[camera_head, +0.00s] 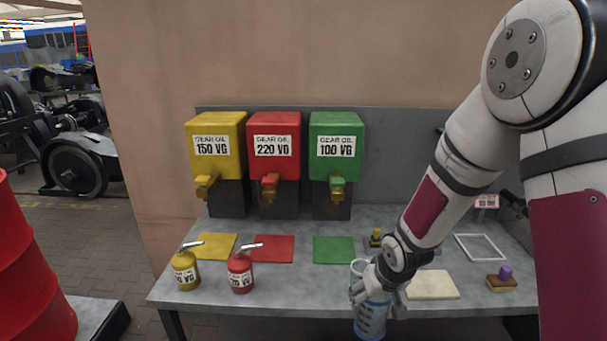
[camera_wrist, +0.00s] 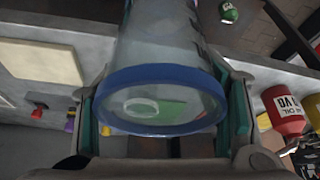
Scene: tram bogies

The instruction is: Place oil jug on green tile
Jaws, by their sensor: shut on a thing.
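My gripper (camera_head: 372,290) is shut on a clear jug with a blue rim (camera_head: 370,320), which I take to be the oil jug. It holds the jug at the table's front edge. The jug's rim (camera_wrist: 160,128) fills the middle of the wrist view, between the two fingers. The fingers hide part of the jug in the head view. The green tile (camera_head: 333,250) lies flat and bare on the table, behind and left of the jug. Some green shows through the jug in the wrist view.
Yellow (camera_head: 215,150), red (camera_head: 273,150) and green (camera_head: 336,150) gear oil dispensers stand at the back. A yellow can (camera_head: 185,270) and red can (camera_head: 240,273) stand front left. A cream pad (camera_head: 432,285) is right of the gripper. A green can (camera_wrist: 229,12) shows in the wrist view.

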